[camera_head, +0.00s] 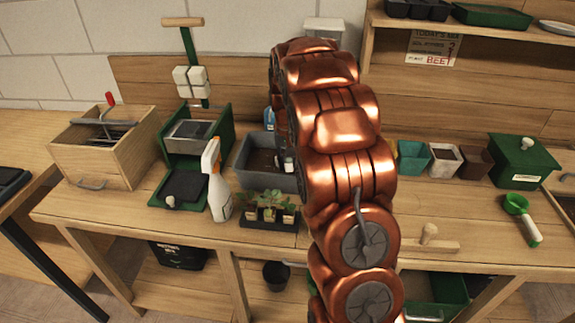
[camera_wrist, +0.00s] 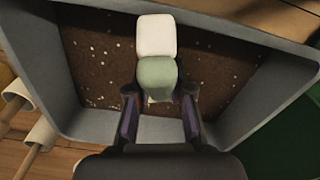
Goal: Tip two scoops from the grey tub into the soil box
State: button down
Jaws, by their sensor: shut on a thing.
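My gripper (camera_wrist: 158,108) is over the grey tub (camera_wrist: 75,122), its two dark fingers shut on a pale green and white piece (camera_wrist: 157,75). I cannot tell the full shape of this piece. The tub holds brown soil with white specks. In the head view the grey tub (camera_head: 250,172) stands mid-table, partly hidden behind my copper arm, which also hides most of my gripper. A scoop with a green bowl and white handle (camera_head: 528,228) lies at the right. I cannot tell for sure which container is the soil box; a green lidded box (camera_head: 522,170) stands at the back right.
A white spray bottle (camera_head: 219,190) and a seedling tray (camera_head: 262,222) stand near the tub. A green tray (camera_head: 222,135) with a grey pan and a wooden tool box (camera_head: 115,160) are at the left. Small pots (camera_head: 443,160) stand right of my arm.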

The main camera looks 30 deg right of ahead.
jog(key=shift+s+a+f+t+b, duration=0.15)
jog(key=shift+f+t+b, duration=0.15)
jog(key=shift+b, duration=0.3)
jog(key=b, duration=0.1)
jog(key=t+h+b, duration=0.1)
jog(key=b, duration=0.1)
jog(key=shift+s+a+f+t, duration=0.1)
jog(key=shift+s+f+t, duration=0.2)
jog(key=shift+f, duration=0.1)
jog(key=shift+t+b, duration=0.4)
jog(key=shift+b, duration=0.15)
jog(key=shift+t+h, duration=0.5)
jog(key=shift+t, duration=0.1)
jog(key=shift+s+a+r+b, duration=0.15)
jog(key=shift+r+b, duration=0.15)
jog(key=shift+r, duration=0.7)
jog(key=shift+s+r+b, duration=0.1)
jog(key=shift+r+b, duration=0.2)
jog(key=shift+r, duration=0.7)
jog(key=shift+s+a+r+t+h+b, duration=0.1)
jog(key=shift+s+r+t+h+b, duration=0.25)
jog(key=shift+r, duration=0.75)
jog(key=shift+s+a+r+t+h+b, duration=0.15)
jog(key=shift+r+t+b, duration=0.25)
jog(key=shift+r, duration=0.75)
jog(key=shift+s+a+r+t+h+b, duration=0.1)
jog(key=shift+s+r+t+b, duration=0.3)
jog(key=shift+r, duration=0.7)
jog(key=shift+w, duration=0.15)
